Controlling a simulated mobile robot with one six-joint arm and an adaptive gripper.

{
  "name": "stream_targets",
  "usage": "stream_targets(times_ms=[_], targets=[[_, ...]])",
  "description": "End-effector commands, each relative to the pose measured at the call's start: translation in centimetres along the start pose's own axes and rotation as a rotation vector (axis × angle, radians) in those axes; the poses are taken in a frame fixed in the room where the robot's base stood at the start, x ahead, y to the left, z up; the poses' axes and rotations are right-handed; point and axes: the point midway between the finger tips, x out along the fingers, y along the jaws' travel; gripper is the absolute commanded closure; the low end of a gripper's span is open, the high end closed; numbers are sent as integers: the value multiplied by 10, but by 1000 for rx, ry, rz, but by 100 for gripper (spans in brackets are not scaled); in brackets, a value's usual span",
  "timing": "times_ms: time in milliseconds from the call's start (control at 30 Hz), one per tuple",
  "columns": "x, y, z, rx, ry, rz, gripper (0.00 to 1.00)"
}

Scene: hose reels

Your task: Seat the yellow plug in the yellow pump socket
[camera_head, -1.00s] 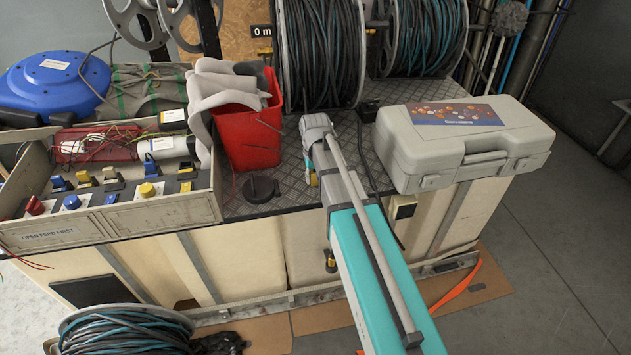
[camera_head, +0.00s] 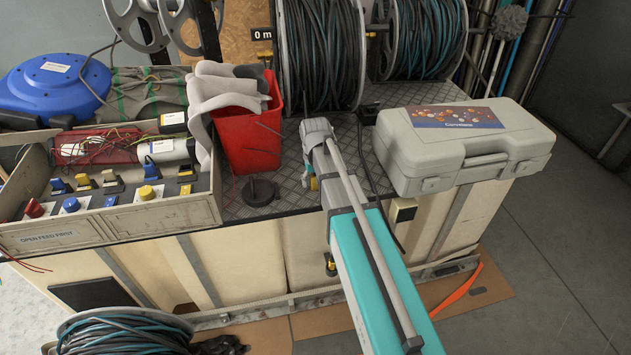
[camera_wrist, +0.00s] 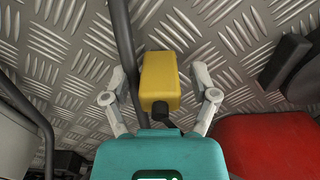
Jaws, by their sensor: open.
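The yellow plug (camera_wrist: 160,78) shows in the wrist view as a small yellow block with a black lead at its near end, over the ribbed metal deck. My gripper (camera_wrist: 159,88) is open, with one finger on each side of the plug and a gap on both sides. In the head view my arm hides most of the gripper. The control box (camera_head: 160,213) at the left carries several coloured fittings, among them a round yellow one (camera_head: 147,192) on a pale base. I cannot tell which fitting is the yellow pump socket.
A red bucket (camera_head: 247,140) with grey cloth stands left of my arm, and a black disc (camera_head: 260,191) lies before it. A grey case (camera_head: 430,160) sits at the right. Hose reels (camera_head: 320,55) stand behind. A dark cable (camera_wrist: 126,50) runs close beside the plug.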

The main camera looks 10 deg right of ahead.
Motion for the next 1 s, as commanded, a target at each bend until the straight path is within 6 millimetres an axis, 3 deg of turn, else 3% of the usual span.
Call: stream_targets(times_ms=[367, 1000], targets=[[-7, 0, 0, 0, 0, 0, 24], [-58, 1, -6, 0, 0, 0, 24]])
